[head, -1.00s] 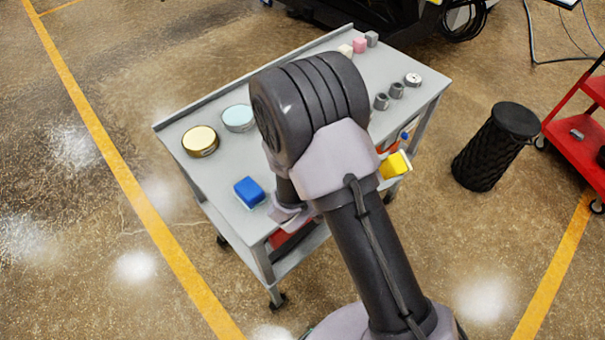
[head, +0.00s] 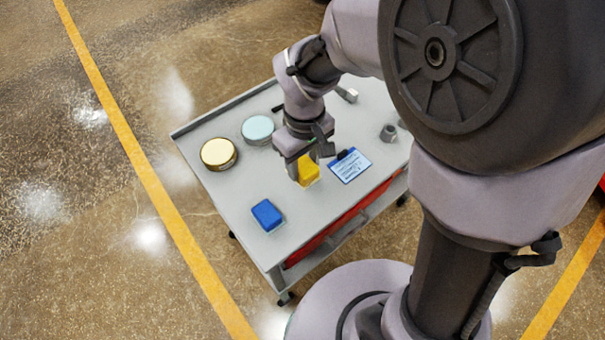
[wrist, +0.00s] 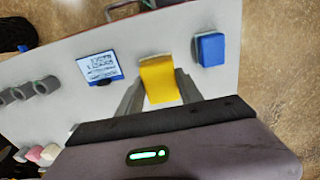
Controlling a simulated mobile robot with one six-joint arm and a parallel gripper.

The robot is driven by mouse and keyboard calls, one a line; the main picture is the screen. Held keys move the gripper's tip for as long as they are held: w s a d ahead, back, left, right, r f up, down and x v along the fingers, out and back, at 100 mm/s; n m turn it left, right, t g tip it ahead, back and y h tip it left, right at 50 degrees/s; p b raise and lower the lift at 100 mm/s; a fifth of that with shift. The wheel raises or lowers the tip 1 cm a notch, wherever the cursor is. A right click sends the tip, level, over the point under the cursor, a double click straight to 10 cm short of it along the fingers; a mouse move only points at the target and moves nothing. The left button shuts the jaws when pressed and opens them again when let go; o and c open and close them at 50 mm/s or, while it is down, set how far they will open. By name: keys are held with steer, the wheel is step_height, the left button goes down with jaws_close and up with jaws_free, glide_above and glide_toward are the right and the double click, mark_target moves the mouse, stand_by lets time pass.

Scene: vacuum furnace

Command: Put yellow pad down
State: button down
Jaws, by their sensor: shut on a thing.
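The yellow pad (head: 309,171) is between the fingers of my gripper (head: 301,165), over the grey cart top. In the wrist view the yellow pad (wrist: 160,80) sits between the two fingers of my gripper (wrist: 160,92), which are shut on it. The pad is at or just above the cart surface; I cannot tell whether it touches. The blue pad (head: 267,215) lies on the cart toward its near left corner, apart from the yellow one. It also shows in the wrist view (wrist: 210,49).
The cart top (head: 222,195) also holds a gold-lidded round tin (head: 219,153), a pale blue tin (head: 258,129), a blue-and-white card (head: 350,165) and a grey cylindrical part (head: 388,132). Surface between the two pads is clear. Pink and white blocks (wrist: 42,153) show in the wrist view.

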mark_target(304, 194)
steer(key=shift+s+f, duration=0.2)
steer(key=shift+f, duration=0.05)
step_height(304, 194, down, 9)
steer(key=b, duration=0.4)
steer(key=shift+f+b, duration=0.15)
steer(key=shift+b, duration=0.2)
steer(key=c, duration=0.8)
jaws_free()
steer(key=shift+o, duration=0.2)
steer(key=shift+f, duration=0.25)
steer(key=r+p, duration=0.3)
steer(key=r, duration=0.2)
steer(key=r+p, duration=0.2)
steer(key=r, duration=0.4)
steer(key=r+p, duration=0.3)
steer(key=r, duration=0.3)
steer(key=shift+s+a+r+p, duration=0.2)
steer(key=shift+s+a+p, duration=0.05)
steer(key=shift+s+p, duration=0.1)
steer(key=s+d+r+m+t+y+b, duration=0.2)
steer(key=s+d+r+m+t+b, duration=0.1)
steer(key=s+d+r+m+t, duration=0.2)
steer(key=shift+s+d+r+m+t+b, duration=0.35)
steer(key=shift+s+d+r+m, duration=0.75)
steer(key=shift+s+r+m, duration=1.45)
